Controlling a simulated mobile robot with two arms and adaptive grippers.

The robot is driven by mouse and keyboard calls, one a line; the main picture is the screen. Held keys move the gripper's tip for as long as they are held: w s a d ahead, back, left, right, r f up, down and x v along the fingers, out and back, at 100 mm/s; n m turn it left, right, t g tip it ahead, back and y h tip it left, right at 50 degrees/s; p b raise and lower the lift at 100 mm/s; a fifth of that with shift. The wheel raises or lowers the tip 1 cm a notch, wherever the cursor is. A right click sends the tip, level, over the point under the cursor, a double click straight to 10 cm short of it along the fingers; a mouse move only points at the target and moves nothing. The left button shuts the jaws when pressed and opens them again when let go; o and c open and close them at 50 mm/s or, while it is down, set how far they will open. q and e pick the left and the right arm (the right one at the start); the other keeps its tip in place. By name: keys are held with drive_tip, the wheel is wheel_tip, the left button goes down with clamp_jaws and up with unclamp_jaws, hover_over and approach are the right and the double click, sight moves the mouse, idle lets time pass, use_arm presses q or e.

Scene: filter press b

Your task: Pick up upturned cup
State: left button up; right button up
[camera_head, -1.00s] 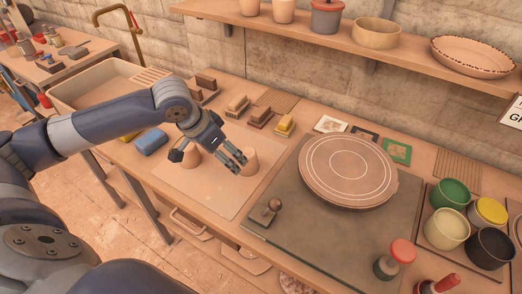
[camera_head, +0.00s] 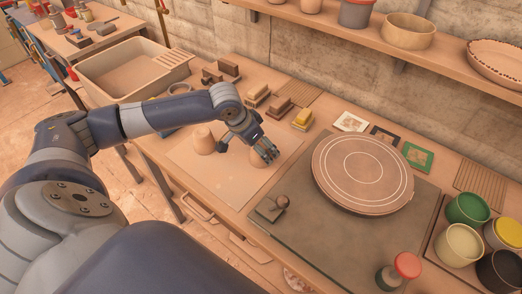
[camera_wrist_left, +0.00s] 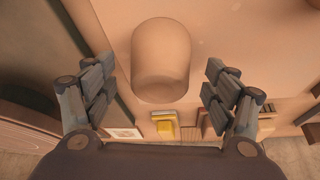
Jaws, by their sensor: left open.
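Two plain clay-coloured cups stand on a pale board (camera_head: 215,180) on the workbench. The left cup (camera_head: 203,139) is narrower at its top and looks upturned. The right cup (camera_head: 256,159) is partly hidden by my left gripper (camera_head: 246,150) in the head view. In the left wrist view, one cup (camera_wrist_left: 161,62) with a smooth closed surface lies between and beyond the fingers of my left gripper (camera_wrist_left: 158,95). The gripper is open, with a gap on both sides of that cup. My right gripper is not in view.
Small blocks (camera_head: 280,107) line the back of the board. A sink (camera_head: 125,75) is at the left. Glaze pots (camera_head: 467,209) stand at the far right.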

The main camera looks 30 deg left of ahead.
use_arm(q)
drive_tip(key=shift+w+d+f, duration=0.1)
drive_tip(key=shift+w+f, duration=0.15)
drive_tip(key=shift+f, duration=0.45)
drive_tip(key=shift+c, duration=1.4)
drive_tip(key=c, duration=0.9)
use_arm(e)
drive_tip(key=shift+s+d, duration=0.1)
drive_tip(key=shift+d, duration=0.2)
use_arm(q)
drive_tip(key=shift+r, duration=0.15)
